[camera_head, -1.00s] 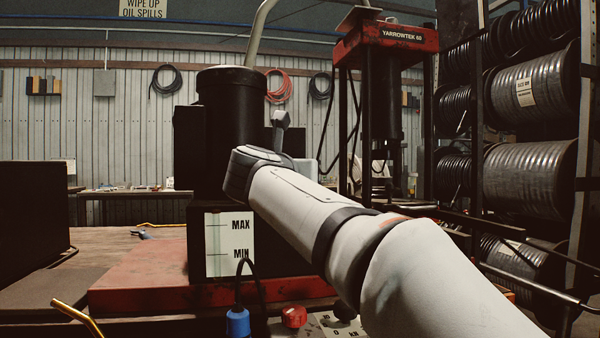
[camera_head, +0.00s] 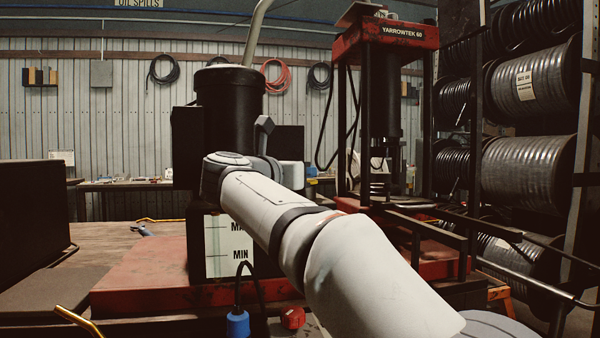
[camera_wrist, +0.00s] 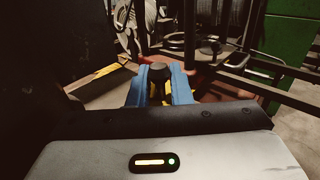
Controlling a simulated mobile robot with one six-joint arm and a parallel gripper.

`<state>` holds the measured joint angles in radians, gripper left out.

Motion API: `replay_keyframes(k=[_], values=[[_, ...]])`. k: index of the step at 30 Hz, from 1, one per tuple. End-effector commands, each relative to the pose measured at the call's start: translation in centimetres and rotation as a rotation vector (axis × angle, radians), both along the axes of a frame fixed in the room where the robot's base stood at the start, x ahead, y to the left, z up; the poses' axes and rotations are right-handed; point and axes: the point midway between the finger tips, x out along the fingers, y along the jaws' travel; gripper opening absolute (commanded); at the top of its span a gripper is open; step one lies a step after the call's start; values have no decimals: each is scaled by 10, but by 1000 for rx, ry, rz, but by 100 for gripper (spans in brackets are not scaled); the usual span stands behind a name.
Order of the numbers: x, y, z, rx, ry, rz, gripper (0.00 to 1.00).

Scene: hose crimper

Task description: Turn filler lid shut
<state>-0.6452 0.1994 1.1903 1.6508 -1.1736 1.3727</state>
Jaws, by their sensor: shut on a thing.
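In the wrist view my gripper (camera_wrist: 160,70) has its two blue fingers closed on a dark knob (camera_wrist: 159,74), which looks like the filler lid's grip. The knob stands up between the fingertips, with a little yellow showing below it. The lid's rim and seat are not clear there. In the head view my arm crosses in front of a black tank with a MAX/MIN gauge plate (camera_head: 216,262). My gripper and the lid cannot be made out in that view.
A red press marked YARROWTEK 60 (camera_head: 403,33) stands right of the tank. Hose reels (camera_head: 530,170) fill the rack at far right. A blue connector (camera_head: 238,323) and a red knob (camera_head: 293,317) sit in front. The bench at left has bare space.

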Motion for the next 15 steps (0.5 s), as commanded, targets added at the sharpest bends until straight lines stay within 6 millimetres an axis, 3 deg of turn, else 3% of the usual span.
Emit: replay_keyframes(k=[1, 7, 15], values=[[-1, -1, 7, -1, -13, 4, 20], [-1, -1, 5, -1, -8, 2, 36], [-2, 1, 3, -1, -4, 2, 37]])
